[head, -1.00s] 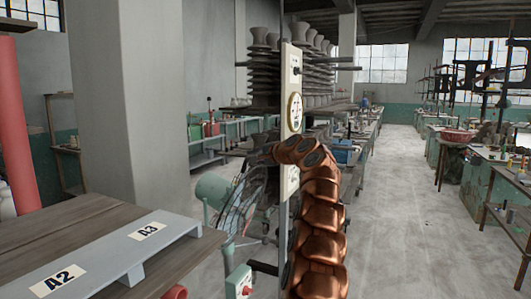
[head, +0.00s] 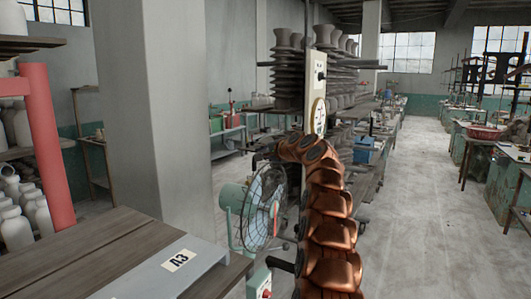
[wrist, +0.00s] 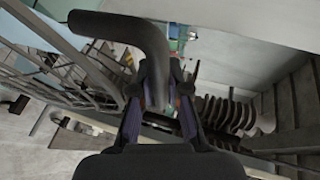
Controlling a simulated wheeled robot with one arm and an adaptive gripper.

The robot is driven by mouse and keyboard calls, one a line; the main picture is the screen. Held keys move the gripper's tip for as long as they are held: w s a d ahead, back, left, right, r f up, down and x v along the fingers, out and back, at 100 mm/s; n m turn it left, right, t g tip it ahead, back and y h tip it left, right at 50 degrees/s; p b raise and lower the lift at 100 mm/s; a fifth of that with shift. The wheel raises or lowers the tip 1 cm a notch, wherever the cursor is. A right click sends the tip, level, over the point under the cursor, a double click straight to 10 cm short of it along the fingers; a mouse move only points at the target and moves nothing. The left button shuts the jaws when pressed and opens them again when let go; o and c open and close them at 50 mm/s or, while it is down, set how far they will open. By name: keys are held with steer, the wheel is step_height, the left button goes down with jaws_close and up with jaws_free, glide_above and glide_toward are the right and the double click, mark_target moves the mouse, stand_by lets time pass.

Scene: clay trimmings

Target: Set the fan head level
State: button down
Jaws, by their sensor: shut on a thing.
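The fan has a teal motor housing (head: 231,196) and a round wire cage (head: 262,212). In the head view it stands left of my copper arm, with the cage facing right. The cage looks roughly upright with a slight lean; I cannot tell whether it is exactly level. My gripper (wrist: 160,112) is shut on a dark bent bar (wrist: 150,35) in the wrist view, which appears to be a handle at the fan. Grey slats (wrist: 45,60), probably the cage, show at left there. In the head view the gripper is dark and hard to make out above the fan.
A control box with a red knob (head: 259,283) is below the fan. A post with a dial (head: 318,115) stands behind my arm. The floor aisle (head: 415,220) at right is clear.

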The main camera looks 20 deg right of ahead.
steer(key=c, duration=1.4)
jaws_free()
steer(key=shift+s+r, duration=0.1)
steer(key=shift+s, duration=0.05)
steer(key=shift+v, duration=0.95)
steer(key=shift+s, duration=0.5)
steer(key=shift+s+d+r, duration=0.35)
steer(key=shift+s+r, duration=0.05)
steer(key=shift+s, duration=0.35)
steer(key=v, duration=0.7)
steer(key=shift+s+f, duration=0.15)
